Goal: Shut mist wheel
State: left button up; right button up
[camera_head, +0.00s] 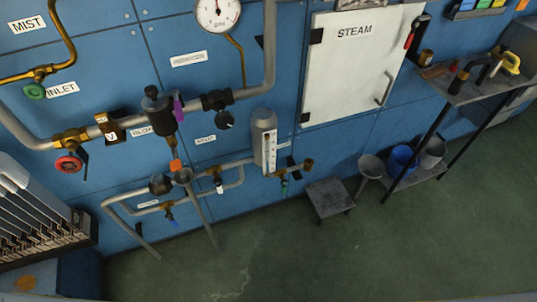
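A white MIST label (27,25) is on the blue wall at the upper left. Below it a thin brass pipe (63,35) bends down to a brass valve with a small green wheel (35,91). An INLET label (63,89) is just right of the green wheel. A red wheel (68,165) hangs from a brass valve on the thick grey pipe lower down. Whether either valve is open or shut cannot be told. Neither of my grippers is in view.
Several valves and pipes fill the wall, with a pressure gauge (217,14) above. A white STEAM door (357,65) is shut. A slatted rack (38,225) stands at the lower left, a low stool (329,197) near the wall, and a shelf unit (465,91) at right. Front floor is clear.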

aim_at(35, 92)
jog(key=u, duration=0.9)
jog(key=j+z, duration=0.1)
jog(key=j, duration=0.15)
jog(key=k+j+z, duration=0.1)
jog(key=k+j, duration=0.05)
jog(key=j, duration=0.1)
